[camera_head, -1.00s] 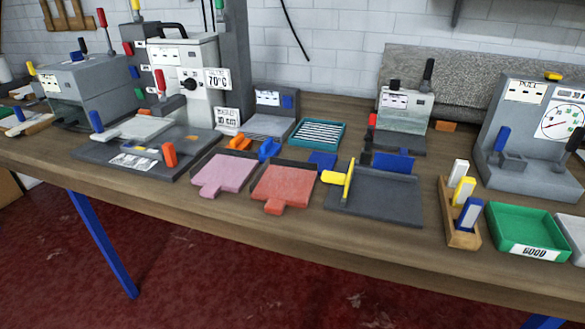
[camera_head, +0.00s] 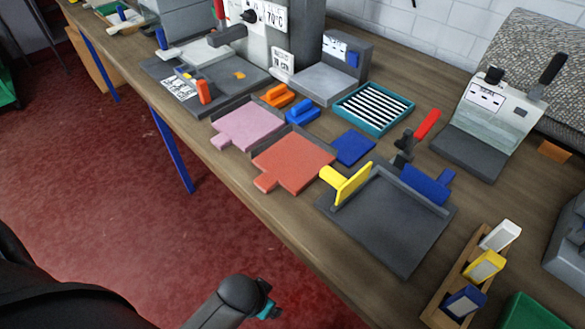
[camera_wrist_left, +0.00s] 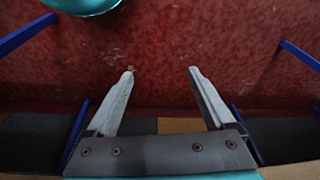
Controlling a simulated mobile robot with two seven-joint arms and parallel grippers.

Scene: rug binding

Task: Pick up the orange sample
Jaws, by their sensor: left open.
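Several orange things are in the head view, and I cannot tell for sure which is the sample. An orange-red square with a tab (camera_head: 293,163) lies flat at the table's front edge, right of a pink one (camera_head: 250,125). An orange block with a raised grip (camera_head: 277,95) sits behind them, beside a similar blue block (camera_head: 302,112). A small orange patch (camera_head: 239,75) lies on the dark press base. My left gripper (camera_wrist_left: 161,72) is open and empty over the red floor. In the head view, its arm is low in front of the table. My right gripper is not in view.
A dark tray (camera_head: 390,222) with a yellow-handled tool (camera_head: 350,183) stands right of the orange-red square. A wooden rack (camera_head: 447,292) holds three coloured blocks. A teal slatted tray (camera_head: 373,107) is behind. The wooden table edge (camera_head: 255,208) lies between my arm and these.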

